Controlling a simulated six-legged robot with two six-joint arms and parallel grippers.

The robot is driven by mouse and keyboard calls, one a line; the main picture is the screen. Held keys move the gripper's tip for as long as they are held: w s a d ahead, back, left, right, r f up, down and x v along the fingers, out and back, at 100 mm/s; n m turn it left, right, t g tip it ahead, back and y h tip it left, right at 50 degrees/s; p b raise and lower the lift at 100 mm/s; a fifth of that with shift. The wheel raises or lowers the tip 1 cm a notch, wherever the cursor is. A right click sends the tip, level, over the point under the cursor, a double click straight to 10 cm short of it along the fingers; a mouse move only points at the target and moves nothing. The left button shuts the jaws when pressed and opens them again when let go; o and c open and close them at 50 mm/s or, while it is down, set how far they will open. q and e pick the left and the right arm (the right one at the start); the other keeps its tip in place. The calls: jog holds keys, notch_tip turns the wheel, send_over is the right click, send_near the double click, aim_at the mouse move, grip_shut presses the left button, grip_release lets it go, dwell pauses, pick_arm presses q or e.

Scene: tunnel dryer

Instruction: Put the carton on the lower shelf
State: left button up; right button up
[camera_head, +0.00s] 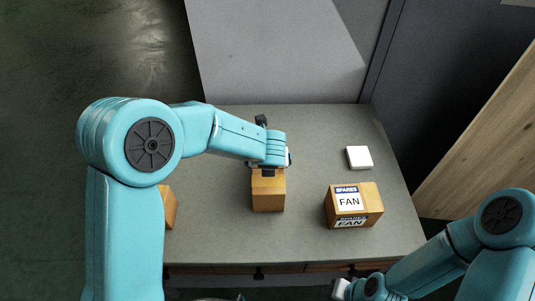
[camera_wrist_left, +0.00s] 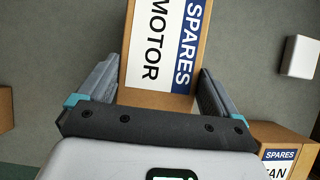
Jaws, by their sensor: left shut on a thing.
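A brown carton (camera_head: 268,194) stands on the grey worktop in the head view, directly below my left wrist. In the left wrist view the carton (camera_wrist_left: 168,45) shows a white and blue label reading SPARES MOTOR. My left gripper (camera_head: 268,170) is shut on it, with one finger on each side (camera_wrist_left: 158,85). Whether the carton's base touches the worktop is hard to tell. Part of my right gripper (camera_head: 341,289) shows at the bottom edge of the head view; its fingers are not visible. I cannot make out a lower shelf.
A carton labelled SPARES FAN (camera_head: 353,205) stands right of the held one. A white block (camera_head: 359,157) lies behind it. Another carton (camera_head: 168,207) is partly hidden by my left arm. A grey panel (camera_head: 275,50) rises behind the worktop (camera_head: 310,130); a wooden board (camera_head: 485,150) is at right.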

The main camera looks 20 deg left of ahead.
pick_arm(q)
jog(key=shift+w+f, duration=0.2)
jog(key=shift+f, duration=0.05)
jog(key=shift+s+r, duration=0.15)
jog(key=shift+s, duration=0.05)
jog(key=o, duration=1.7)
jog(key=shift+f, duration=0.3)
jog(key=shift+s+r, duration=0.1)
jog(key=shift+r, duration=0.15)
jog(key=shift+s+r, duration=0.1)
jog(key=shift+r, duration=0.2)
jog(key=s+d+r+g+b, duration=0.1)
jog(key=s+r+b, duration=0.2)
jog(key=r, duration=0.4)
jog(key=s+d+r+g+b, duration=0.1)
jog(key=s+r+b, duration=0.2)
jog(key=r, duration=0.3)
jog(key=x, duration=0.7)
jog(key=w+b+x, duration=0.1)
jog(key=x, duration=0.2)
jog(key=shift+a+f, duration=0.1)
jog(key=shift+t, duration=0.3)
jog(key=shift+x, duration=2.6)
